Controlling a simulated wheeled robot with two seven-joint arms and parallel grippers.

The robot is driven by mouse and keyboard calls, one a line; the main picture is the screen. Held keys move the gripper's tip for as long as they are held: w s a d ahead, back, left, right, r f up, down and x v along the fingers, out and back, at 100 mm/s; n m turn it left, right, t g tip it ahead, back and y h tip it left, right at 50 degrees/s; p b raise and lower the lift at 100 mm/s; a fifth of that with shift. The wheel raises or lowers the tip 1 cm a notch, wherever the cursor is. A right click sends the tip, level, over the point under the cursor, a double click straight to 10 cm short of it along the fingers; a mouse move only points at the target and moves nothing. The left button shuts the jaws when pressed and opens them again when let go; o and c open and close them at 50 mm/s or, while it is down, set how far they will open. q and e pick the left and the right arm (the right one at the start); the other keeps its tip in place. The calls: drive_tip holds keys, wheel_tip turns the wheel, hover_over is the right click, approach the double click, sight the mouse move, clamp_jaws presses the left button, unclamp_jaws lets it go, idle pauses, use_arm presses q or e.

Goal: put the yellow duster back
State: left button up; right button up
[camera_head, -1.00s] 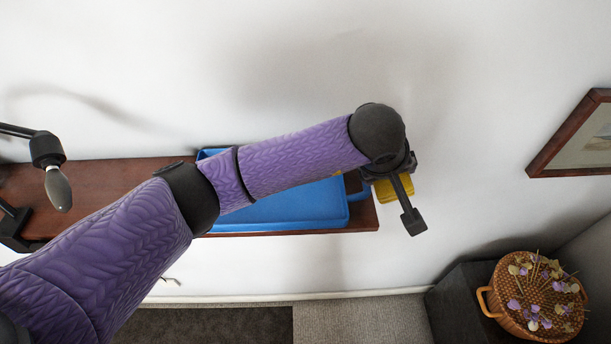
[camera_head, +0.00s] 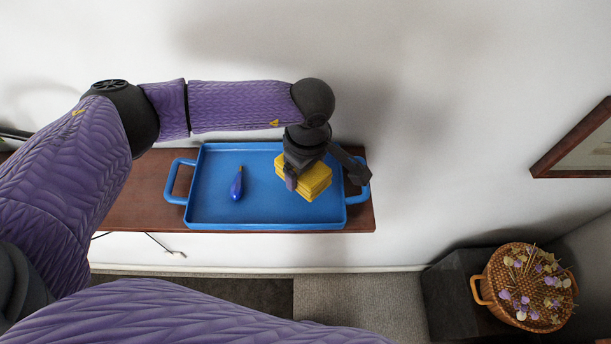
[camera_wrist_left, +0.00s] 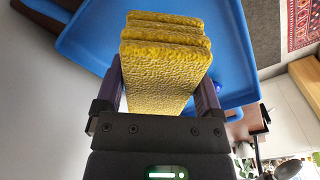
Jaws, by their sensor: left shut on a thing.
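My left gripper (camera_head: 298,178) is shut on the yellow duster (camera_head: 315,182), a thick folded yellow cloth. It holds the duster over the right part of the blue tray (camera_head: 215,212). In the left wrist view the duster (camera_wrist_left: 163,75) sits between the two fingers, with its folded layers facing away and the blue tray (camera_wrist_left: 85,35) beyond it. I cannot tell whether the duster touches the tray floor. My right gripper is not in view.
The tray lies on a brown wooden shelf (camera_head: 135,205) against a white wall. A small dark blue object (camera_head: 237,184) lies in the tray, left of the duster. A woven pot (camera_head: 525,288) with flowers stands on a dark box at the right. A framed picture (camera_head: 580,150) hangs above.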

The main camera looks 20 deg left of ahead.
use_arm(q)
wheel_tip(320, 180, down, 4)
drive_tip(key=shift+f, duration=0.2)
drive_tip(key=shift+s, duration=0.1)
drive_tip(key=o, duration=1)
drive_tip(key=shift+o, duration=0.2)
drive_tip(key=r, duration=0.3)
drive_tip(key=r+b, duration=0.1)
drive_tip(key=r, duration=0.7)
drive_tip(key=shift+d+r+b, duration=0.15)
drive_tip(key=shift+d+b, duration=0.15)
drive_tip(key=shift+s+r, duration=0.1)
drive_tip(key=shift+r, duration=0.25)
